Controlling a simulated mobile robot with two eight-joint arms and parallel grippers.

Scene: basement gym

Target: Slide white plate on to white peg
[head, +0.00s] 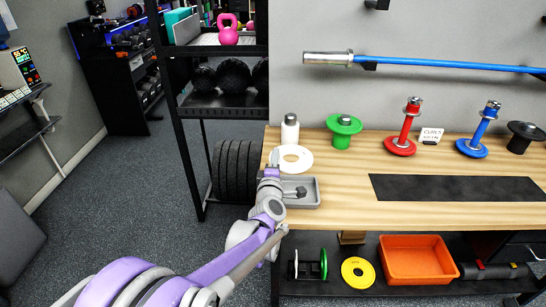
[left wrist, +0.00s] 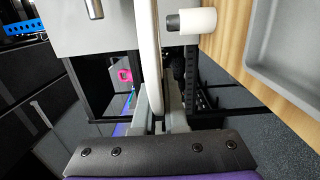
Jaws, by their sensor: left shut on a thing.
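The white plate (head: 306,162) is a flat ring with a centre hole. My left gripper (head: 272,162) is shut on its near left edge and holds it roughly level above the table. In the left wrist view the plate (left wrist: 148,50) shows edge-on, running up from the fingers. The white peg (head: 290,136) stands upright on the table's back left, behind the plate in the head view. In the left wrist view the peg (left wrist: 198,21) lies right of the plate with its dark tip towards it; plate and peg look apart. My right gripper is out of view.
A grey tray (head: 311,202) with a dark object lies below the plate. A black rack (head: 183,120) stands left of the table. A dark mat (head: 455,188) covers the table's right front.

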